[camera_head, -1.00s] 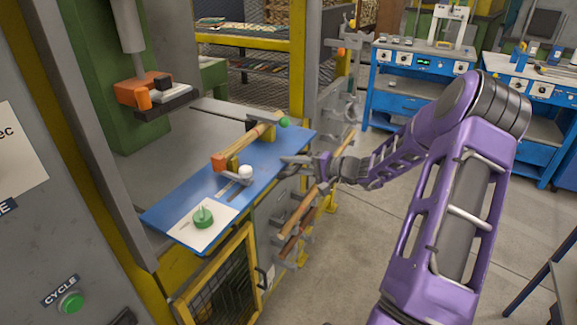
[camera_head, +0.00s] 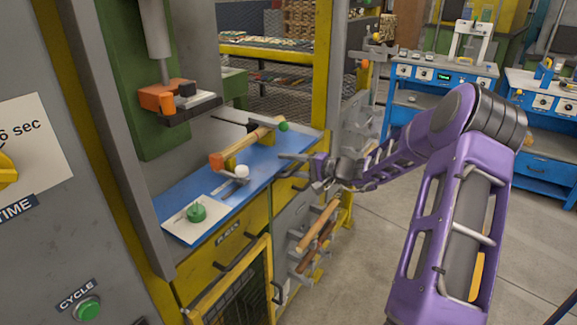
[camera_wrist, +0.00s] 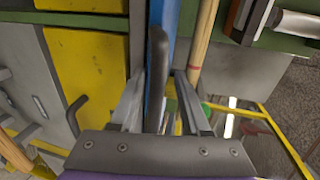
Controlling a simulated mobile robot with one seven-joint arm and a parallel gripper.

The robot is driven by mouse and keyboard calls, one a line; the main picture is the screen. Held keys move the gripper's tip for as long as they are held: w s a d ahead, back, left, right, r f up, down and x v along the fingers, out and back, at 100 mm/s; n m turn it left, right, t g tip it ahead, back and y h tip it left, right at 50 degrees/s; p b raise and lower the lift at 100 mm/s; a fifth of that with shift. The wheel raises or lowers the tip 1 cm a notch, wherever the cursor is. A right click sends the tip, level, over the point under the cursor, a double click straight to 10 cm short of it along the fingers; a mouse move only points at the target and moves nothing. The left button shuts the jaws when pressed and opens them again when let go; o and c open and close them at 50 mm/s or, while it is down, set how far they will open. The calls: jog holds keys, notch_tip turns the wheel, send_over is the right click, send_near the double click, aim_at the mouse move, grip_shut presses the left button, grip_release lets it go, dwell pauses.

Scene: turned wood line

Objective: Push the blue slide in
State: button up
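The blue slide (camera_head: 262,171) is a flat plate lying under the press in the head view. Its edge (camera_wrist: 170,22) also shows in the wrist view. It carries a wooden-handled hammer (camera_head: 243,143) in holders, a white knob (camera_head: 242,171), and a pale plate with a green knob (camera_head: 196,212). My gripper (camera_head: 291,168) is at the slide's right front edge. In the wrist view its fingers (camera_wrist: 160,74) stand open on either side of a dark bar handle (camera_wrist: 157,82), with gaps visible. Whether either finger touches the handle cannot be told.
A yellow drawer front (camera_head: 228,238) with dark handles lies below the slide. Wooden-handled tools (camera_head: 318,226) hang on the grey side panel. The orange press head (camera_head: 168,95) is above the slide. Blue workbenches (camera_head: 435,90) stand behind, with open floor at right.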

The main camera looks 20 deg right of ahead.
jog(key=shift+s+f, duration=0.1)
jog(key=shift+s+d, duration=0.2)
jog(key=p+v, duration=0.1)
jog(key=v, duration=1.5)
jog(key=shift+s+d+r, duration=0.2)
jog(key=shift+s+r, duration=0.1)
jog(key=shift+s, duration=0.05)
